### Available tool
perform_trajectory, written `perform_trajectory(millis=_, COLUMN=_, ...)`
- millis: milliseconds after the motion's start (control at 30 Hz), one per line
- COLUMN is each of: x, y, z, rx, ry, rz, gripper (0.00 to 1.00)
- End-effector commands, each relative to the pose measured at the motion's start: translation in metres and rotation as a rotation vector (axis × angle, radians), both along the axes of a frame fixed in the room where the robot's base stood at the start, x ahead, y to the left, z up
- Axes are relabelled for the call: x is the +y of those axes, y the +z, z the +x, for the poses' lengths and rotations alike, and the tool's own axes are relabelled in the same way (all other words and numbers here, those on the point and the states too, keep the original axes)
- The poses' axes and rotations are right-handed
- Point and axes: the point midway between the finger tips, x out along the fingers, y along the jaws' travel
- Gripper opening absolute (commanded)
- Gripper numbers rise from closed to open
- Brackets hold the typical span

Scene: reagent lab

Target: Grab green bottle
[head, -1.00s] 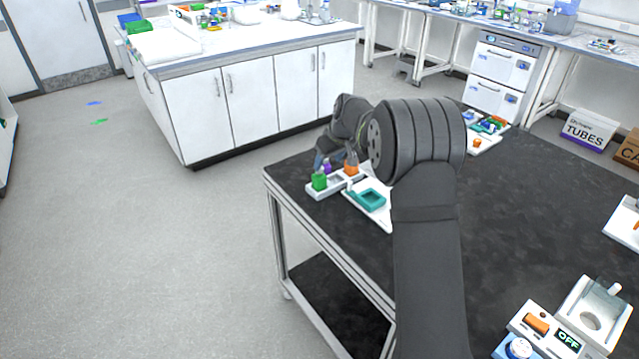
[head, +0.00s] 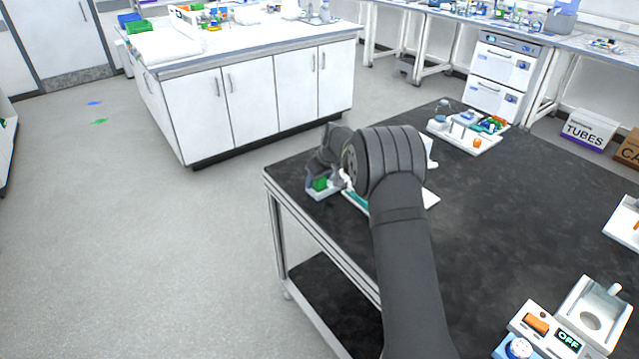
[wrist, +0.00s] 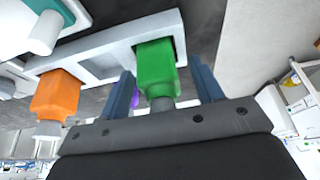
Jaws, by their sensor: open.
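The green bottle (head: 320,184) stands in the white rack (head: 318,195) at the table's far left corner. In the wrist view the green bottle (wrist: 157,70) sits between the two blue fingers of my open gripper (wrist: 163,92), with a gap on each side. An orange bottle (wrist: 57,97) stands in the same rack (wrist: 100,62), left of the fingers. A bit of a purple bottle (wrist: 134,100) shows behind the left finger. In the head view my arm hides most of the rack and the other bottles.
A white tray with a teal piece (head: 356,200) lies beside the rack, partly hidden by my arm. A white tray of small items (head: 465,137) stands at the table's back. A device reading OFF (head: 568,339) is at the front right. The table's middle is clear.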

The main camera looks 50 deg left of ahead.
Motion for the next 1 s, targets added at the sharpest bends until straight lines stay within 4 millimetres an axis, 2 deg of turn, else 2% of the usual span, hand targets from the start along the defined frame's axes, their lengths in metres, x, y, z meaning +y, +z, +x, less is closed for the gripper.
perform_trajectory(millis=133, x=0.0, y=0.0, z=0.0, rx=0.0, ry=0.0, rz=0.0, gripper=0.58)
perform_trajectory(millis=300, x=0.0, y=0.0, z=0.0, rx=0.0, ry=0.0, rz=0.0, gripper=0.25)
perform_trajectory(millis=400, x=0.0, y=0.0, z=0.0, rx=0.0, ry=0.0, rz=0.0, gripper=0.09)
perform_trajectory(millis=767, x=0.0, y=0.006, z=0.0, rx=-0.001, ry=0.0, rz=0.002, gripper=0.09)
perform_trajectory(millis=867, x=0.0, y=0.016, z=0.001, rx=-0.002, ry=0.0, rz=0.003, gripper=0.09)
perform_trajectory(millis=1000, x=0.001, y=0.04, z=0.001, rx=-0.003, ry=0.0, rz=0.005, gripper=0.09)
